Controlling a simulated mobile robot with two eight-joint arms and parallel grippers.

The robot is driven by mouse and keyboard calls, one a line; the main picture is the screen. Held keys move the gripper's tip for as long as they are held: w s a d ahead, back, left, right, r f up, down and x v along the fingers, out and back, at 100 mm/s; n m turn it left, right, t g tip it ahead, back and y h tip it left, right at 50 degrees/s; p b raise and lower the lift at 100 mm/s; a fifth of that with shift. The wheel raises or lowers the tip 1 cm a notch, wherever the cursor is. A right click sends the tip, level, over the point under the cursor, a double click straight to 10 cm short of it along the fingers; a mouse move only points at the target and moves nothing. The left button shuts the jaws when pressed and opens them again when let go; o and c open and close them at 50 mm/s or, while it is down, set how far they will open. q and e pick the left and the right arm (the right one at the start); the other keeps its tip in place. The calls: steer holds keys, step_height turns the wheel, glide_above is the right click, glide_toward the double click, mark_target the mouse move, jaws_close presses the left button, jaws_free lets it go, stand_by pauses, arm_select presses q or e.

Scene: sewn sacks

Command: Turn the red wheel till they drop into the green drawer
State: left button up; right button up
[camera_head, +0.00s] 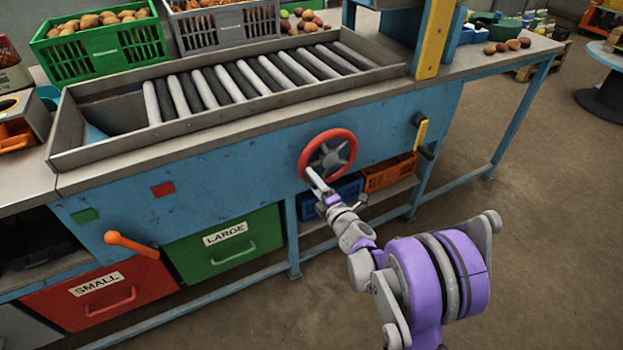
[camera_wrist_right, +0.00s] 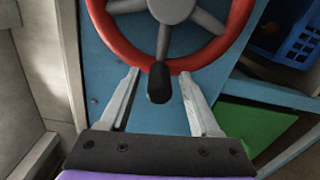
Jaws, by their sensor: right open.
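The red wheel (camera_head: 349,141) with grey spokes is mounted on the front of the blue sorting bench. It fills the top of the right wrist view (camera_wrist_right: 228,42), with a black knob (camera_wrist_right: 159,83) at its lower rim. My right gripper (camera_head: 311,180) is at the wheel's lower left rim. In the wrist view its open fingers (camera_wrist_right: 160,85) stand either side of the knob, with gaps on both sides. The green drawer (camera_head: 222,245) labelled LARGE is shut under the bench. A red drawer (camera_head: 105,293) labelled SMALL is beside it. My left gripper is out of view.
An orange lever (camera_head: 132,244) sticks out left of the wheel and a yellow handle (camera_head: 421,135) right of it. Rollers (camera_head: 250,77) lie in the top trough. Crates of potatoes (camera_head: 100,47) stand behind. Blue and orange crates (camera_head: 388,173) sit below.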

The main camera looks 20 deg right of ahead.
steer(key=s, duration=0.9)
steer(key=shift+s+d, duration=0.15)
steer(key=shift+d, duration=0.2)
steer(key=shift+a+r, duration=0.1)
stand_by(0.3)
